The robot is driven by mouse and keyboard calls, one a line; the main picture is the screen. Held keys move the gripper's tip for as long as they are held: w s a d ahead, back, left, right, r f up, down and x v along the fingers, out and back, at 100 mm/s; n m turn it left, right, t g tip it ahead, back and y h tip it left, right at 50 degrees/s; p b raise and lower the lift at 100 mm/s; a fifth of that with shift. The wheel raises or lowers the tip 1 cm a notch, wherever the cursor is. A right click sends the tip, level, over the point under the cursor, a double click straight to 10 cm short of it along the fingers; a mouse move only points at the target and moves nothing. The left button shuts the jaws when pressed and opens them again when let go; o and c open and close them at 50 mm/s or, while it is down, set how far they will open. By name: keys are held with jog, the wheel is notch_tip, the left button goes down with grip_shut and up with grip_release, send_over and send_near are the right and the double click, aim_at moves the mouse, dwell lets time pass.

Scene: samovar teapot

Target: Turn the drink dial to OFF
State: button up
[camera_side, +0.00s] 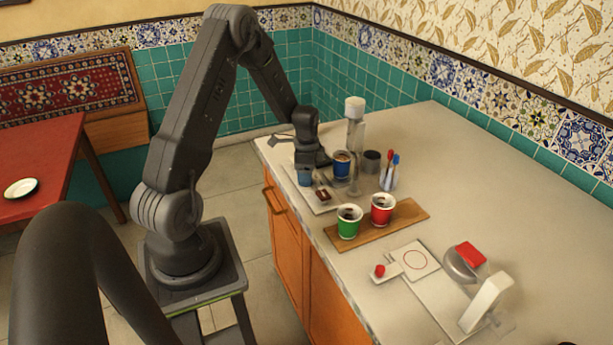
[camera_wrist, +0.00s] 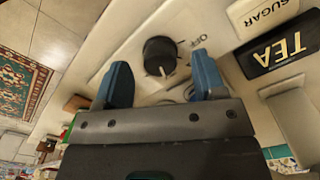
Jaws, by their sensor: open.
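The drink dial (camera_wrist: 159,50) is a round black knob on a pale panel in the wrist view. A light pointer mark on it points down in the picture, toward my gripper. The word OFF (camera_wrist: 192,43) is printed to the right of the dial, and the pointer does not line up with it. My gripper (camera_wrist: 160,62) is open, with one blue finger on each side of the dial's near part and a gap on both sides. In the side view my gripper (camera_side: 307,178) is low over the counter's left end, and I cannot make out the dial there.
Black TEA (camera_wrist: 274,50) and white SUGAR (camera_wrist: 262,13) labels lie right of the dial. A clear column with a white top (camera_side: 355,106) and a blue cup (camera_side: 342,165) stand beside my gripper. Green (camera_side: 349,223) and red (camera_side: 382,211) cups stand on a wooden board (camera_side: 405,217).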

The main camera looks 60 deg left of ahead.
jog(key=shift+f, duration=0.8)
jog(key=shift+c, duration=0.3)
jog(key=c, duration=0.9)
jog(key=shift+o, duration=0.2)
